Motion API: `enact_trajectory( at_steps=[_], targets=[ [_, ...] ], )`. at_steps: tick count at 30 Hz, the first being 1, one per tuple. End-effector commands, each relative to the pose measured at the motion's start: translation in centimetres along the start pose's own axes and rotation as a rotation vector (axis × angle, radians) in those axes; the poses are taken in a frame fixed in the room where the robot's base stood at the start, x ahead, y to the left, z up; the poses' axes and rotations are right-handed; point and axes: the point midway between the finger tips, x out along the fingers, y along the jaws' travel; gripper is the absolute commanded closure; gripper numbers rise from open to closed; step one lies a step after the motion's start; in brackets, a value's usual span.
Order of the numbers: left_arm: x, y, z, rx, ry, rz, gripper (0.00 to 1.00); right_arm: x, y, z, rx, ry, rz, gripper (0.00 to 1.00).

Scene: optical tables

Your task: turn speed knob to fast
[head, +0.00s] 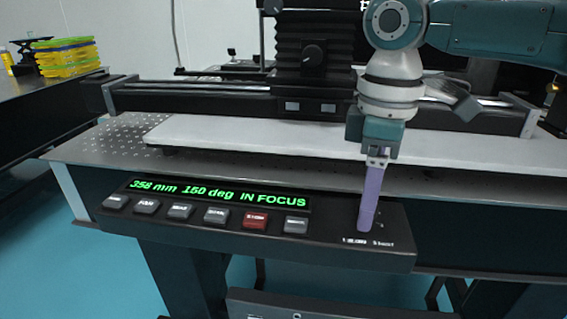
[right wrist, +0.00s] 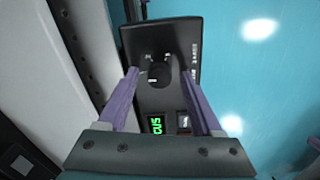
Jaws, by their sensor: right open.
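The control panel (head: 330,240) is a long dark box along the table's front edge, with a green display (head: 215,192) reading "358 mm 150 deg IN FOCUS". My right gripper (head: 369,212) points down over the panel's right end, just above small white lettering. In the right wrist view, the dark round speed knob (right wrist: 159,75) sits on the panel's end, between the spread purple fingers of the open right gripper (right wrist: 160,77). I cannot tell if the fingers touch it. In the head view the gripper hides the knob. My left gripper is out of view.
A row of grey buttons (head: 181,211) and one red button (head: 255,219) lies left of the gripper. A white slab (head: 240,138) and a rail with a black carriage (head: 305,80) stand behind. Colored trays (head: 65,56) are on another table at far left.

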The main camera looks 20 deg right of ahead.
Motion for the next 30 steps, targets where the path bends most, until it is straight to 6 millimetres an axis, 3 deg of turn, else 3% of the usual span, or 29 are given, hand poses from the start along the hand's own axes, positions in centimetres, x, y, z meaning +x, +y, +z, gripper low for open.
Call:
enact_trajectory(
  at_steps=[4, 22, 30],
  targets=[
    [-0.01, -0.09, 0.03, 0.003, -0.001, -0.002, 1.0, -0.02, 0.0, 0.0, 0.0, 0.0, 0.0, 0.33],
    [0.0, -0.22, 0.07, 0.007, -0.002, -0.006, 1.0, -0.06, 0.0, -0.01, 0.0, 0.0, 0.0, 1.0],
    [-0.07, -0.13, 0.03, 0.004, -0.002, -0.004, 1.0, -0.11, -0.01, -0.01, 0.002, 0.0, 0.0, 1.0]
  ],
)
